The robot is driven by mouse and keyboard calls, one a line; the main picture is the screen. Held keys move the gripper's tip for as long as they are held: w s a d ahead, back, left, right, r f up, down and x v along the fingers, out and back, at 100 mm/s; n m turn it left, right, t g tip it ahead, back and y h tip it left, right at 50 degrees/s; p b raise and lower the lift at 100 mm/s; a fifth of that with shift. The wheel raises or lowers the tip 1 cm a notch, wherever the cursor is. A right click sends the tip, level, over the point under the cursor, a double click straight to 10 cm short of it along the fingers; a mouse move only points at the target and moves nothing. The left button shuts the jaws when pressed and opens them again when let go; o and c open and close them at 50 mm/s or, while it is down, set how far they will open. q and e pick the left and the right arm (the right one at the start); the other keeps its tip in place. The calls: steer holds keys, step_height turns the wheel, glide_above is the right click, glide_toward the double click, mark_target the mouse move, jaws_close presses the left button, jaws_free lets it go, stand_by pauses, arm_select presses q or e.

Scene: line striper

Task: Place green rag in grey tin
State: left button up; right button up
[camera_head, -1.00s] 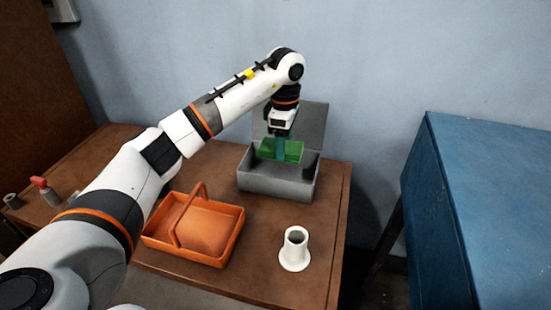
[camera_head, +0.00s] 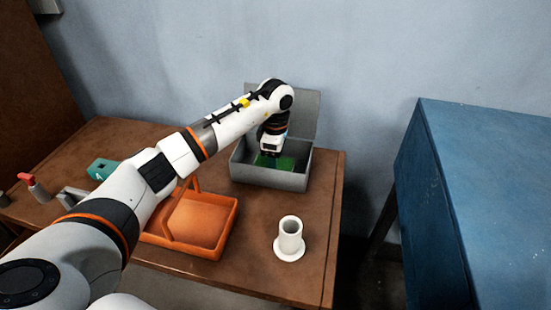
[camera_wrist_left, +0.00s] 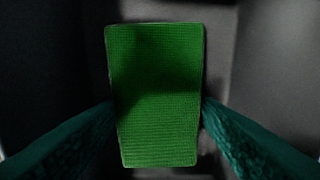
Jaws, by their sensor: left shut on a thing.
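The grey tin (camera_head: 272,179) stands open on the brown table, with its lid raised at the back. My left gripper (camera_head: 270,158) reaches down into the tin from above. It is shut on the green rag (camera_head: 286,163), which is inside the tin's walls. In the left wrist view the green rag (camera_wrist_left: 156,95) lies flat between the two teal fingers (camera_wrist_left: 160,118), with the dark grey tin interior around it. Whether the rag touches the tin's floor is hard to tell. My right gripper is not in view.
An orange basket with a handle (camera_head: 222,243) stands left of the tin, partly behind my arm. A white flanged tube (camera_head: 290,240) stands in front of the tin. A teal object (camera_head: 103,169) and a red-topped item (camera_head: 36,187) are at left. A blue cabinet (camera_head: 480,190) is right, across a gap.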

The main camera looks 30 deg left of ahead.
arm_select(q)
steer(key=shift+f, duration=0.1)
steer(key=o, duration=0.7)
steer(key=shift+c, duration=0.2)
steer(key=o, duration=0.3)
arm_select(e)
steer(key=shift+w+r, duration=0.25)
arm_select(q)
steer(key=shift+r, duration=0.4)
step_height(320, 180, up, 12)
steer(key=shift+f+p, duration=0.25)
steer(key=shift+p, duration=0.1)
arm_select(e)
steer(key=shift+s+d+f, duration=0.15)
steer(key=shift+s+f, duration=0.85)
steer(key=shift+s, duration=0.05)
